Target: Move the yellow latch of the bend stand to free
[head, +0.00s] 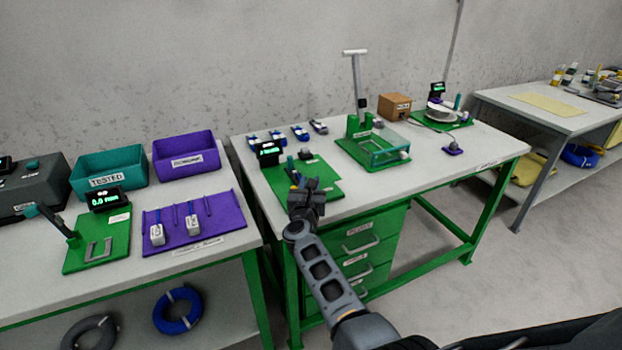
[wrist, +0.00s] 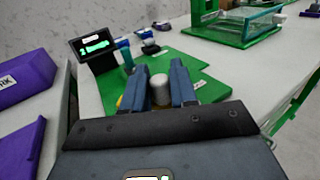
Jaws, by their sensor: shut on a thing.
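The bend stand (head: 325,183) is a green plate on the front left of the middle table, with a small black display (head: 268,148) at its back left. The plate also shows in the wrist view (wrist: 205,86). My gripper (wrist: 160,90) is over the plate, its two fingers shut on a pale grey upright knob (wrist: 160,89). A bit of the yellow latch (wrist: 119,102) shows beside the left finger; the rest is hidden by my gripper. I cannot see how the knob joins the latch. In the head view my gripper (head: 305,190) covers this part of the stand.
A green fixture with a clear cover (head: 385,150) is to the right. Blue-and-grey pieces (head: 300,133) lie behind. The left table holds a purple bin (head: 186,152) and purple rack (head: 215,222).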

